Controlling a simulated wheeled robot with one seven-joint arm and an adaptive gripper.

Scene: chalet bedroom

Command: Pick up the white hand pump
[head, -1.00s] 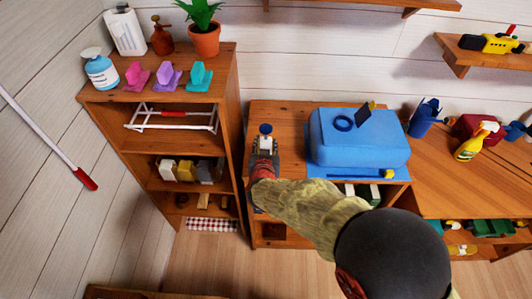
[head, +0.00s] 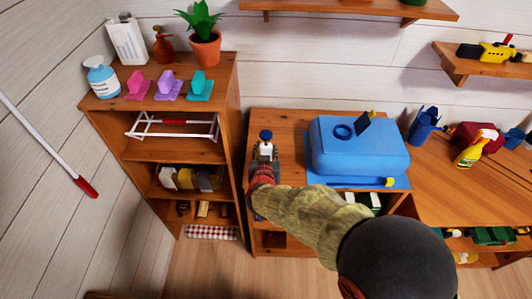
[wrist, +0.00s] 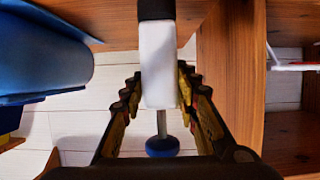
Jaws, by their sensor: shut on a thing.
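The white hand pump (head: 265,152) has a white block body, a thin grey rod and a round blue knob. In the head view it stands over the wooden desk top, left of the blue case. In the wrist view the pump's white body (wrist: 158,60) fills the space between the fingers, with the blue knob (wrist: 162,147) at the bottom. My gripper (wrist: 160,78) is shut on this body, one finger on each side. My arm and gripper hide the pump's lower part in the head view, so I cannot tell whether it touches the desk.
A blue case (head: 358,150) sits close on the right. A tall wooden shelf (head: 222,120) rises close on the left, with a blue-and-white bottle (head: 101,80), colored stands and a potted plant (head: 205,45) on top. Wall shelves hang above; the air over the pump looks clear.

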